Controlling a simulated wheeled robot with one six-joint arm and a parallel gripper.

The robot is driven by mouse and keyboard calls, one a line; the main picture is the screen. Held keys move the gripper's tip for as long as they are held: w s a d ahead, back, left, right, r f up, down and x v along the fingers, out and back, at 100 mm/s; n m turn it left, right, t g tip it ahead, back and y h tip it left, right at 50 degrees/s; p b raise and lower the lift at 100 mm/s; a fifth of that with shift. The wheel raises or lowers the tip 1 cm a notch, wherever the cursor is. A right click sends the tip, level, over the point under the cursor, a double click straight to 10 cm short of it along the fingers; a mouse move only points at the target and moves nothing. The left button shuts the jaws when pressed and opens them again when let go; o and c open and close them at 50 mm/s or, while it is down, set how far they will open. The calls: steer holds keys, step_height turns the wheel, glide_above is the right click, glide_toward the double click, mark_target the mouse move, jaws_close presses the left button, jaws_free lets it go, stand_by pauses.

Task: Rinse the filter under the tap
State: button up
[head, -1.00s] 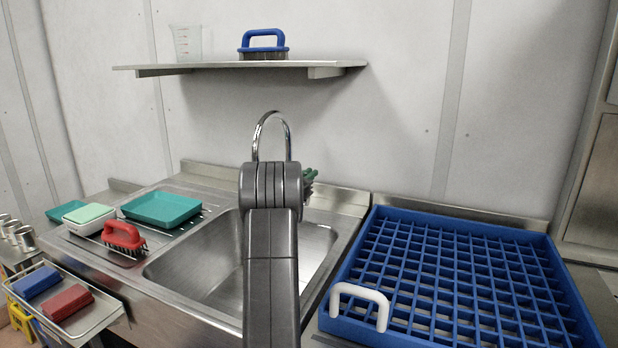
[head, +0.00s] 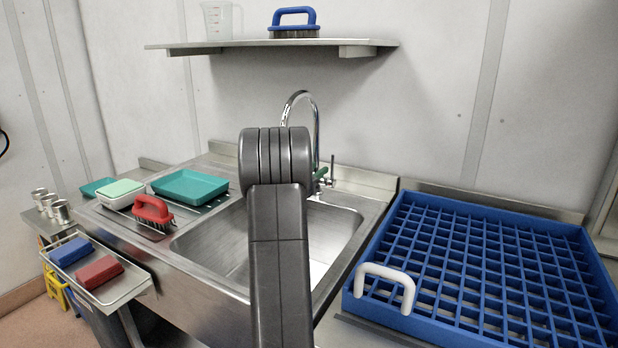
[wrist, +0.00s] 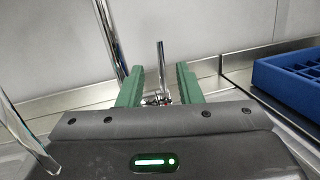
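The tap (head: 316,125) is a chrome gooseneck at the back of the steel sink (head: 335,228). Its upright lever (head: 332,170) also shows in the wrist view (wrist: 161,68). My gripper (wrist: 158,84) has two green fingers set apart, with the lever seen between or just beyond them. I cannot tell whether they touch it. In the head view my arm hides most of the gripper and part of the basin. No water is seen running. I can make out no filter in either view.
A blue grid rack (head: 402,225) with a white handle stands right of the sink. Teal trays (head: 190,186) and a red brush (head: 152,210) lie on the left drainer. A shelf (head: 270,44) above holds a blue-handled brush (head: 293,20) and a clear jug (head: 217,20).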

mark_target(332, 160)
steer(key=shift+v, duration=1.55)
steer(key=p+x, duration=0.1)
steer(key=x, duration=1.3)
steer(key=shift+d+r+p, duration=0.1)
steer(key=shift+d+p, duration=0.05)
steer(key=shift+p, duration=0.85)
steer(key=shift+w, duration=0.1)
steer(key=shift+f+b, duration=0.25)
steer(key=shift+b, duration=0.3)
